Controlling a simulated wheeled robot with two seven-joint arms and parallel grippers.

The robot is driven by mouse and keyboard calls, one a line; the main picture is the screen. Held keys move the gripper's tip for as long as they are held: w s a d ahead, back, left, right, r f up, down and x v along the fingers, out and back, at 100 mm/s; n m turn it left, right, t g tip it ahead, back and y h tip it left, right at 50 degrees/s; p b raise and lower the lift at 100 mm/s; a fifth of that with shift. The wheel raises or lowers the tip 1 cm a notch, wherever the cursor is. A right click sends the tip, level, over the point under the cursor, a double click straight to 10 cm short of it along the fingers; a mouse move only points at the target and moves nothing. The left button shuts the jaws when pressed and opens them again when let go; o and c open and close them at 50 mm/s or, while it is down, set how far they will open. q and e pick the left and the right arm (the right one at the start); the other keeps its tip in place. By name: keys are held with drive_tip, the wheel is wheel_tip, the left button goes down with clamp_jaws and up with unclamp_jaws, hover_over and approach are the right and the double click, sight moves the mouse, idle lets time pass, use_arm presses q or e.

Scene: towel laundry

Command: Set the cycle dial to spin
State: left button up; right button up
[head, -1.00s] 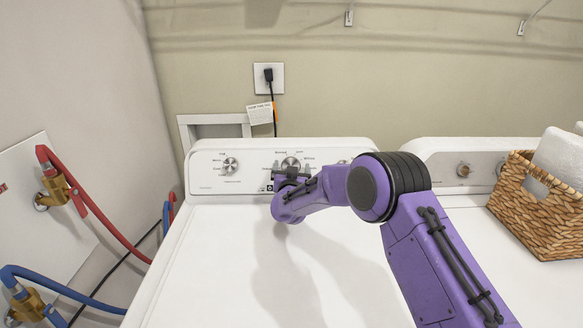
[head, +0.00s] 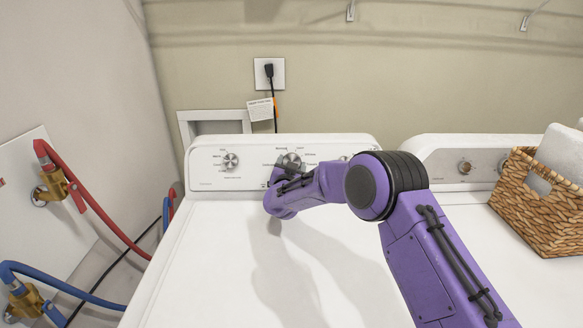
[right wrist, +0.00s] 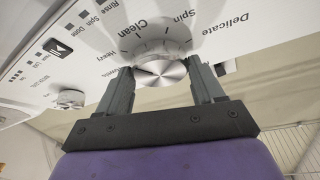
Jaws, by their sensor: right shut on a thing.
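The cycle dial (head: 291,160) is the silver middle knob on the washer's control panel (head: 205,181). In the right wrist view the dial (right wrist: 160,72) is a round metal knob, with printed labels around it including "Clean", "Spin", "Heavy" and "Delicate". My right gripper (right wrist: 162,76) is shut on the dial, one finger at each side. I cannot make out which label the dial points to. In the head view my right gripper (head: 285,174) is at the dial, its fingers largely hidden by my wrist. My left gripper is not in view.
Another knob (head: 231,161) is left of the dial, and a further one is partly behind my right arm. A wicker basket (head: 541,212) with white towels stands on the neighbouring machine at right. Red and blue hoses (head: 95,219) run at left. The washer top (head: 190,270) is bare.

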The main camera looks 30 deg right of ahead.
drive_tip(key=m+g+h, duration=0.1)
drive_tip(key=m, duration=0.2)
drive_tip(key=shift+m+g, duration=0.3)
drive_tip(key=m+g, duration=0.1)
drive_tip(key=m, duration=0.1)
drive_tip(key=m+b, duration=0.1)
drive_tip(key=m, duration=0.1)
drive_tip(key=shift+w+a+r+g+h, duration=0.1)
drive_tip(key=shift+g+h, duration=0.3)
drive_tip(key=m+g, duration=0.2)
drive_tip(key=m, duration=0.3)
drive_tip(key=shift+w+r, duration=0.1)
drive_tip(key=shift+m+g+y, duration=0.3)
drive_tip(key=shift+m+g, duration=0.3)
drive_tip(key=shift+m, duration=1)
drive_tip(key=o, duration=1)
drive_tip(key=shift+r, duration=0.1)
drive_tip(key=shift+o, duration=0.2)
